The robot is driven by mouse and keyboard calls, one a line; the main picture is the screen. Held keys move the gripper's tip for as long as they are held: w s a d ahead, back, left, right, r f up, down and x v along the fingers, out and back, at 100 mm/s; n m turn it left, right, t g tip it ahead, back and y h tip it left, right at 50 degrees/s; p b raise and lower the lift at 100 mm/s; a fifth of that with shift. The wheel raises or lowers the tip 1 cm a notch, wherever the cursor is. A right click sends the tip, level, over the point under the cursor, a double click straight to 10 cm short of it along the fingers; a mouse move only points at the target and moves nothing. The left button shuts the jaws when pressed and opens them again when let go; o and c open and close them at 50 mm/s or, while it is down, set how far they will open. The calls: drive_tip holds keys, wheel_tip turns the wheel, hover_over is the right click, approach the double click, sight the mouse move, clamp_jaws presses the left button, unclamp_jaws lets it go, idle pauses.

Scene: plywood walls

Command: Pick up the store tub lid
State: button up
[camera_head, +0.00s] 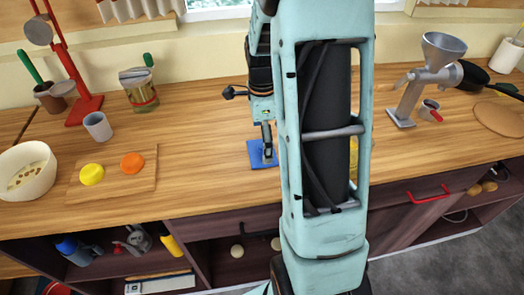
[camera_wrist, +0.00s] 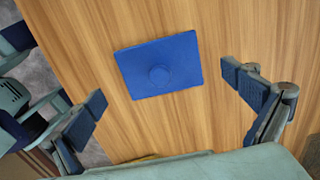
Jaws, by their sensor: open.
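The store tub lid is a flat blue square (camera_wrist: 133,62) with a round knob in its middle. It lies on the wooden counter, and in the wrist view it is between and beyond my two fingers. My gripper (camera_wrist: 172,105) is open and empty, with its fingers spread wide to either side of the lid, apart from it. In the head view the lid (camera_head: 257,158) shows under my gripper (camera_head: 266,140), partly hidden behind it. My arm hides the counter just right of the lid.
A metal grinder (camera_head: 425,75) stands right. Counter around the lid is clear.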

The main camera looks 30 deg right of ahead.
drive_tip(key=shift+f, duration=1.25)
drive_tip(key=shift+s+r, duration=0.1)
drive_tip(key=c, duration=2)
drive_tip(key=shift+c, duration=1)
drive_tip(key=shift+f, duration=0.2)
drive_tip(key=c, duration=0.3)
